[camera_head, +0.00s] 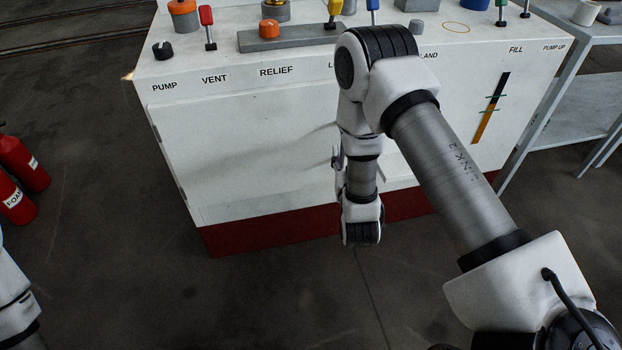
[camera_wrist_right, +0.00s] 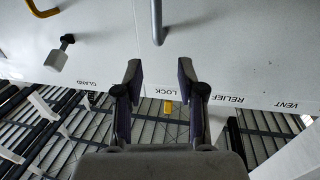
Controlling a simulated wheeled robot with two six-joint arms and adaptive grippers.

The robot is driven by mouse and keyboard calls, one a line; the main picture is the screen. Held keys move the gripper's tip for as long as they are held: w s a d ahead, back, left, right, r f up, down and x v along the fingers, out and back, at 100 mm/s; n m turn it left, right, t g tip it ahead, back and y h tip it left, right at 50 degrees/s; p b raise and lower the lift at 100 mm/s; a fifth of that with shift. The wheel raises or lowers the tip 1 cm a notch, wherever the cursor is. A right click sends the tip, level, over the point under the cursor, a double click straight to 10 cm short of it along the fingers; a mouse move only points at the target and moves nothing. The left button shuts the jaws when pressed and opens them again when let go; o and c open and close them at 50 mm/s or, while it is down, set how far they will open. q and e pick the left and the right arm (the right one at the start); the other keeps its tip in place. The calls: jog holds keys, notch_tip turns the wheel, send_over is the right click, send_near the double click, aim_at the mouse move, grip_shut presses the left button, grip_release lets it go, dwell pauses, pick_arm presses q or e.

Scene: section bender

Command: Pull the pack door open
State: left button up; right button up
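The pack door looks to be the large white front panel (camera_head: 245,150) of the console, with hinge-like marks along its left edge. It appears shut, lying flush. In the right wrist view a grey bar handle (camera_wrist_right: 158,25) stands out from the white front, close to a thin vertical seam. My right gripper (camera_wrist_right: 159,78) is open and empty, its two fingers apart, with the handle beyond the fingertips and not between them. In the head view my right arm hides most of that gripper and the handle. My left gripper is out of view.
A yellow handle (camera_wrist_right: 42,8) and a grey knob (camera_wrist_right: 62,50) are on the front beside the grey handle. The console top (camera_head: 225,60) carries several coloured controls. Red extinguishers (camera_head: 18,175) stand at left, and a grey table (camera_head: 585,90) at right. Floor in front is clear.

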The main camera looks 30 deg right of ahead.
jog(key=w+d+f+b, duration=0.1)
jog(key=w, duration=0.1)
jog(key=w+d+f+b, duration=0.1)
jog(key=w, duration=0.2)
jog(key=w+d+f+b, duration=0.1)
jog(key=w, duration=0.1)
jog(key=shift+w+d+f, duration=0.15)
jog(key=shift+w+d, duration=0.05)
jog(key=shift+d, duration=0.15)
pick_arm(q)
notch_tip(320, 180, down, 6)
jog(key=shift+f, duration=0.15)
pick_arm(e)
grip_shut()
